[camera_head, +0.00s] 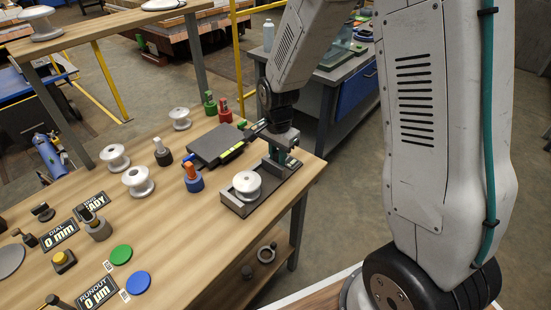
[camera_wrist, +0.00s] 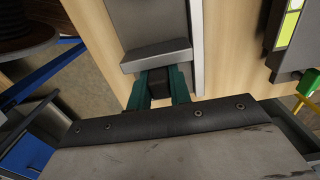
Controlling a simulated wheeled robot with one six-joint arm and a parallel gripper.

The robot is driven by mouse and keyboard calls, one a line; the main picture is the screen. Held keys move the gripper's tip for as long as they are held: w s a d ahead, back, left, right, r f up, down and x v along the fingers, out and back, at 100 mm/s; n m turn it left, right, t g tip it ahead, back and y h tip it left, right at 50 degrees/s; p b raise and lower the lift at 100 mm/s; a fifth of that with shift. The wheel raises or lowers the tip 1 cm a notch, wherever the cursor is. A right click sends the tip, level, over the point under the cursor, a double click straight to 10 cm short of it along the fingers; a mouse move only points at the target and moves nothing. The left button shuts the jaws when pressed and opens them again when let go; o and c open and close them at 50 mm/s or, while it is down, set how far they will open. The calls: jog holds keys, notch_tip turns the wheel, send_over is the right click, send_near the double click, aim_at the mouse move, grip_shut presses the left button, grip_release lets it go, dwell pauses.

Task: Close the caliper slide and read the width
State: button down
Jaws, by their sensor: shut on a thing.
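The caliper (camera_head: 235,207) is a dark grey fixture at the table's right edge. A white spool-shaped insulator (camera_head: 247,183) stands upright on its bed. The caliper's grey slide (camera_wrist: 157,55) shows in the wrist view, with a dark handle block (camera_wrist: 156,86) on its near side. My gripper (camera_head: 292,157) is at the caliper's far right end, with teal fingers. In the wrist view my gripper (camera_wrist: 158,92) is shut on the handle block, one finger on each side. The insulator is not visible in the wrist view. I cannot tell whether the slide touches the insulator.
A flat grey device (camera_head: 214,144) with yellow-green strips lies left of the caliper. Blue, black, green and red-based pieces and several white insulators stand around it. Signs read "DIAL 0 mm" (camera_head: 60,235) and "RUNOUT 0 µm" (camera_head: 97,293). Another bench (camera_head: 335,75) stands behind.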

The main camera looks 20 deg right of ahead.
jog(key=shift+s+a, duration=0.55)
jog(key=shift+a, duration=0.6)
jog(key=shift+s+a, duration=0.55)
jog(key=shift+a, duration=0.6)
jog(key=shift+s+a, duration=0.55)
jog(key=shift+a, duration=0.6)
dwell(0.3)
jog(key=c, duration=1.2)
grip_release()
jog(key=shift+r, duration=0.1)
notch_tip(320, 180, up, 7)
